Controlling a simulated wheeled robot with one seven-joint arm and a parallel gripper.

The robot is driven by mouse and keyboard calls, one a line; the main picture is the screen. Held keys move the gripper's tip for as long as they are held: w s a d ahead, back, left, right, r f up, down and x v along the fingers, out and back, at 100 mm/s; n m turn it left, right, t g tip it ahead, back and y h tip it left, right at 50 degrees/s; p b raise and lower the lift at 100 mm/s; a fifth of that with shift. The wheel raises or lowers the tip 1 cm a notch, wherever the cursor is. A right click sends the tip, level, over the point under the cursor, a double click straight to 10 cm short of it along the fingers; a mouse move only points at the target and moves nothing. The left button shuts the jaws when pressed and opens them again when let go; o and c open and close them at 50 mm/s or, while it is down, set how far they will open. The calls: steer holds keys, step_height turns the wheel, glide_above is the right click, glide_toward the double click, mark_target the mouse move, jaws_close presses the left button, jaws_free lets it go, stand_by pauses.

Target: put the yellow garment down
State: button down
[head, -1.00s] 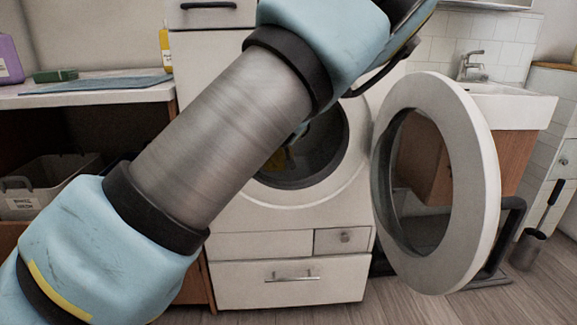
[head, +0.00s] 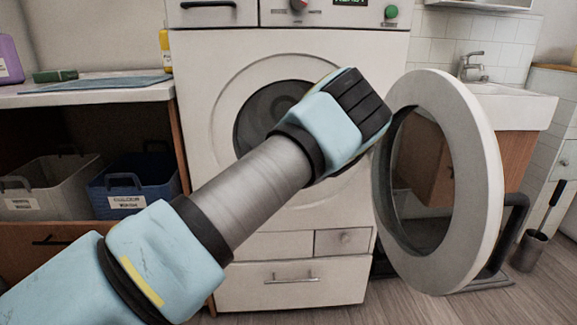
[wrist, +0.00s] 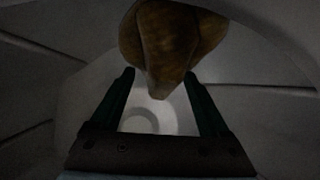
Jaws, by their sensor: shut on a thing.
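The yellow garment (wrist: 168,45) looks dark brownish-yellow in the dim wrist view and hangs bunched at the top. Its lower tip is between the fingertips of my gripper (wrist: 160,78), which is shut on it. Grey, ribbed drum-like walls surround both. In the head view my arm reaches across the front of the washing machine (head: 290,48) toward its round opening (head: 265,112). My arm hides part of that opening. The gripper and the garment are hidden in the head view.
The machine's round door (head: 480,170) stands open at the right. A sink (head: 505,105) is behind the door. Bare floor shows at the lower right.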

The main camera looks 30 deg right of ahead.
steer(key=shift+w+d+r, duration=0.1)
steer(key=shift+w+r, duration=0.2)
steer(key=shift+w+d+r+m+g+y+p, duration=0.1)
steer(key=shift+w+d+m+g+y+p, duration=0.15)
steer(key=shift+g+y+p, duration=0.25)
steer(key=shift+w+d+m+g+y+p, duration=0.15)
steer(key=shift+d+g+y+p, duration=0.15)
steer(key=shift+g+y, duration=0.3)
step_height(320, 180, down, 3)
steer(key=shift+s+a+f, duration=0.1)
steer(key=shift+s+a, duration=0.05)
jaws_free()
steer(key=shift+f, duration=0.1)
